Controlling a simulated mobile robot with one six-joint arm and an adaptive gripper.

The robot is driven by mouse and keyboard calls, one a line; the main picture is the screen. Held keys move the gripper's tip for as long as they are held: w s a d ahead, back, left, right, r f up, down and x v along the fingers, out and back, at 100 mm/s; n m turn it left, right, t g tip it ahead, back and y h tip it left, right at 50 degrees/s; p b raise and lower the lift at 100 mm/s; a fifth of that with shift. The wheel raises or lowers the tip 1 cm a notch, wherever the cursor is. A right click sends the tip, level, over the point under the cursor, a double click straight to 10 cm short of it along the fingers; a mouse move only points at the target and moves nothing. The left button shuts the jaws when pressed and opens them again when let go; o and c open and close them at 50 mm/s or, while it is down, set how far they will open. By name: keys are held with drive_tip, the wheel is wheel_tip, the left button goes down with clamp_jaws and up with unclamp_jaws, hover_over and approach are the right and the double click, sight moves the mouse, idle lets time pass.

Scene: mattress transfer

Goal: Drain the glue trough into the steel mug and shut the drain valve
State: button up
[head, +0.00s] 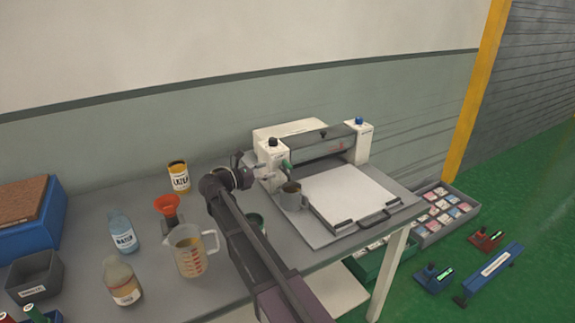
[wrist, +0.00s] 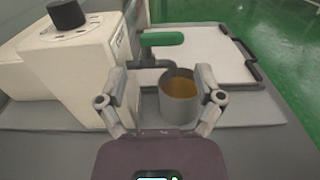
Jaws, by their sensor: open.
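The steel mug (head: 291,196) stands upright on the grey base of the glue machine, below the drain spout. In the wrist view the mug (wrist: 181,106) holds amber-brown liquid, with the spout at its rim. The drain valve has a green handle (wrist: 162,39), which lies sideways above the spout; it also shows in the head view (head: 286,164). My gripper (wrist: 166,73) is open, its fingers apart on either side of the spout and mug in the picture. I cannot tell whether a finger touches them. The glue trough (head: 322,147) is at the roller; its inside is hidden.
A white sheet plate (head: 350,195) with a dark handle lies right of the mug. Left on the table stand a measuring jug (head: 190,252), a water bottle (head: 121,231), an orange funnel (head: 166,204) and a latex tin (head: 179,177). The machine's white housing (wrist: 85,65) is close on the left.

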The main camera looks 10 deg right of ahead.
sight(285, 165)
drive_tip(key=x, duration=0.7)
drive_tip(key=shift+d, duration=0.15)
drive_tip(key=c, duration=0.8)
drive_tip(key=shift+d, duration=0.1)
drive_tip(key=shift+c, duration=0.4)
